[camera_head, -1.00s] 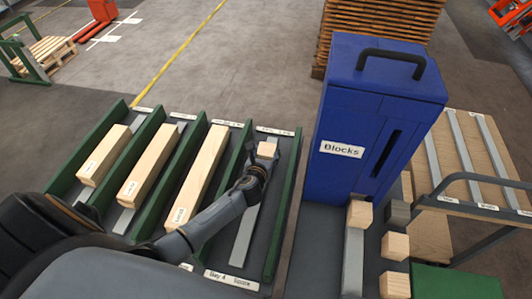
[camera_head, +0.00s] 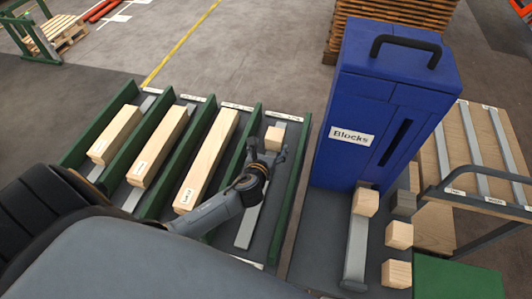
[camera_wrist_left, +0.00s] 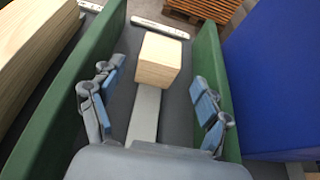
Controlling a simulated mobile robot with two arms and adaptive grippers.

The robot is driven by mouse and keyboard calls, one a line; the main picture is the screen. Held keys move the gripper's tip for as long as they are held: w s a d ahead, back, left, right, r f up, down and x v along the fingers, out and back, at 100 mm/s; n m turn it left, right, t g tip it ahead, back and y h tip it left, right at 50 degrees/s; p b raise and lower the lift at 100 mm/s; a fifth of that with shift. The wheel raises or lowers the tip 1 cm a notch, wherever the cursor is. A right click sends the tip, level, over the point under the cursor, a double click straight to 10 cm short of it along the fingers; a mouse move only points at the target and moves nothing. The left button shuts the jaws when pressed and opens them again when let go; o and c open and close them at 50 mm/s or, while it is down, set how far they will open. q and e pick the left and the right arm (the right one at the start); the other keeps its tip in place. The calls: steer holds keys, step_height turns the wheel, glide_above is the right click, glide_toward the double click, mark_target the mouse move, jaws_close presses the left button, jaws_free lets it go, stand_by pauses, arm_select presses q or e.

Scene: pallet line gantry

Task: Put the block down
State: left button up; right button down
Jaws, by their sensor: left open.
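A pale wooden block (camera_head: 275,138) sits at the far end of the rightmost bay, on the grey strip between two green dividers. My left gripper (camera_head: 269,156) is just on the near side of it. In the left wrist view the block (camera_wrist_left: 158,60) stands ahead of the gripper (camera_wrist_left: 155,108), whose fingers are spread wide with blue pads facing inward. The fingers are open and hold nothing. The block looks clear of both fingers. My right gripper is not in view.
Longer wooden pieces (camera_head: 208,160) lie in the bays to the left, between green dividers (camera_head: 290,190). A tall blue box labelled "Blocks" (camera_head: 345,170) stands right of the bay. Several more blocks (camera_head: 399,235) rest beside and before it. A cart with a grey rail (camera_head: 480,203) is at far right.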

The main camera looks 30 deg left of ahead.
arm_select(q)
steer(key=v, duration=0.5)
stand_by(0.5)
